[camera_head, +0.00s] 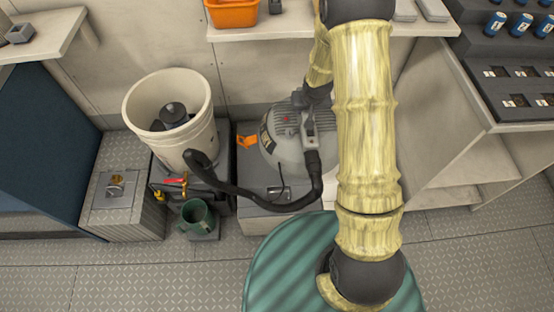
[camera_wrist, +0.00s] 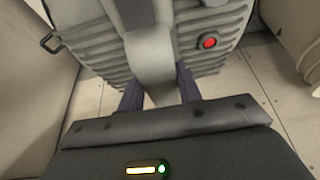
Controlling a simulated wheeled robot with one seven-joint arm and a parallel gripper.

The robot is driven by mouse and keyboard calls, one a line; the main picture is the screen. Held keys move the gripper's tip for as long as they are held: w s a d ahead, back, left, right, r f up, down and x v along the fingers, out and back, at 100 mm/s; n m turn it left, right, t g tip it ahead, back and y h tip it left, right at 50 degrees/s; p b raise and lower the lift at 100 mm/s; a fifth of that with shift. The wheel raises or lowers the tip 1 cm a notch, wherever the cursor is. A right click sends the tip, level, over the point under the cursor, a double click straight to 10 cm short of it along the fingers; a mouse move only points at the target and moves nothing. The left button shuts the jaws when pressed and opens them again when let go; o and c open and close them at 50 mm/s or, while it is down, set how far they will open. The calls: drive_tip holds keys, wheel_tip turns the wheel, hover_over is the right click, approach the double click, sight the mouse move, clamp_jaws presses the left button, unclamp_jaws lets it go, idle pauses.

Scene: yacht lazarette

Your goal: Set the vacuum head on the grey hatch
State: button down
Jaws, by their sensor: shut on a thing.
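The vacuum head (camera_head: 290,140) is a rounded grey ribbed body with a red button and a black hose (camera_head: 270,203) curving left toward the bucket. My gripper (camera_head: 318,92) is shut on its top handle. In the wrist view, the dark fingers of my gripper (camera_wrist: 160,92) stand on either side of the handle, with the vacuum head's ribbed body (camera_wrist: 215,62) beyond. A flat grey top, apparently the grey hatch (camera_head: 258,178), shows below and left of the head. I cannot tell whether the head touches it.
A white bucket (camera_head: 140,98) with a dark object inside stands left of the head. A green mug (camera_head: 196,215) and red-handled valve (camera_head: 176,181) are in front. An orange piece (camera_head: 247,141) lies beside the head. A shelf (camera_head: 280,28) runs above.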

drive_tip(key=b+x, duration=0.3)
drive_tip(key=b, duration=0.2)
drive_tip(key=d+b+x, duration=0.1)
drive_tip(key=b+x, duration=0.3)
drive_tip(key=b, duration=0.2)
drive_tip(key=w+b+x, duration=0.1)
drive_tip(key=b+x, duration=0.3)
drive_tip(key=b, duration=0.1)
drive_tip(key=shift+d+r+b, duration=0.2)
drive_tip(key=shift+r+b, duration=0.05)
drive_tip(key=shift+b, duration=0.15)
drive_tip(key=shift+w+d+f+b, duration=0.2)
drive_tip(key=shift+w+f+b, duration=0.15)
drive_tip(key=shift+b, duration=0.65)
drive_tip(key=shift+d+b, duration=0.1)
drive_tip(key=shift+b, duration=0.2)
drive_tip(key=shift+f+b, duration=1.2)
drive_tip(key=shift+f, duration=1.3)
